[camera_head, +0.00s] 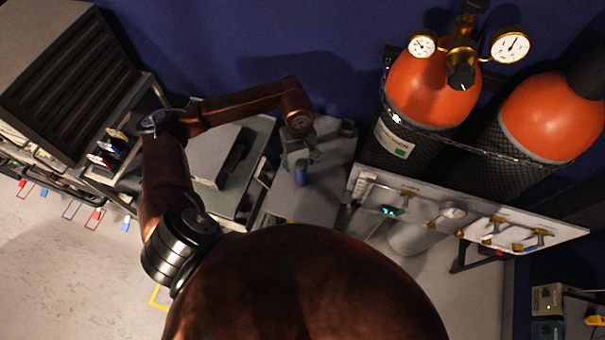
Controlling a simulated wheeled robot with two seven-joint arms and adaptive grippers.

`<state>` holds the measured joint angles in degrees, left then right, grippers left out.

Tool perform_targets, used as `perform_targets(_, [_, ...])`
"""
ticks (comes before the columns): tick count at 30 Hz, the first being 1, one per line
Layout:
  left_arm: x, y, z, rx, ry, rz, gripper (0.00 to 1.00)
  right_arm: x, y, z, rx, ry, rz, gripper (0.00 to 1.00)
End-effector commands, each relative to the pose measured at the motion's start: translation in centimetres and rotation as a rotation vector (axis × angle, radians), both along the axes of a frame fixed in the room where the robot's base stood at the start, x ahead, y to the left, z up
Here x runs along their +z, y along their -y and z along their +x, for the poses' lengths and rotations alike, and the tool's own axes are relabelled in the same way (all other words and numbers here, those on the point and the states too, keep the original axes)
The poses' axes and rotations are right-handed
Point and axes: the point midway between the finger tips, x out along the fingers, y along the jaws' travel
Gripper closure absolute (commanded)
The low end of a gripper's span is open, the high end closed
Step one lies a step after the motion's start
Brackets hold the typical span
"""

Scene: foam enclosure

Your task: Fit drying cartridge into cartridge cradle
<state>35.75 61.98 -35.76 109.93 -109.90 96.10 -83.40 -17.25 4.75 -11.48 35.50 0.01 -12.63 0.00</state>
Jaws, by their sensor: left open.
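A small blue cylinder (302,174), which looks like the drying cartridge, stands upright on a grey bench top (290,203) near the middle of the view. My left arm comes in from the left and bends down over this bench. My left gripper (300,158) is open, just above and behind the blue cylinder in the picture. I cannot tell whether its fingers touch the cylinder. I cannot make out the cartridge cradle; the gripper and wrist hide part of the bench. My right gripper is not in view.
Two orange-topped gas cylinders (432,85) with gauges stand at the right behind a chain. A pale valve panel (470,218) stands in front of them. A grey unit (222,170) is left of the bench, and a slatted rack (65,80) is at far left.

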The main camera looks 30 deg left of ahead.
Motion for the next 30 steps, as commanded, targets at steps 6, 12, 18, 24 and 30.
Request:
perform_targets(6, [-2.1,0.0,0.0,0.003,-0.002,-0.002,0.5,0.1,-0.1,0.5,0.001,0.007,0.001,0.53])
perform_targets(12, [-4.2,0.4,0.2,0.003,-0.003,-0.003,0.5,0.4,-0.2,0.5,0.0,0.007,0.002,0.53])
perform_targets(18, [-7.0,0.6,0.4,0.005,-0.002,-0.001,0.5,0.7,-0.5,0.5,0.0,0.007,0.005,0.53])
perform_targets(24, [-7.9,0.5,0.5,0.004,0.001,0.001,0.5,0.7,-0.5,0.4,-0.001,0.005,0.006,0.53])
perform_targets(30, [-7.8,0.5,0.5,0.004,0.001,0.0,0.54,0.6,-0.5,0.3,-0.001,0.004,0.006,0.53])
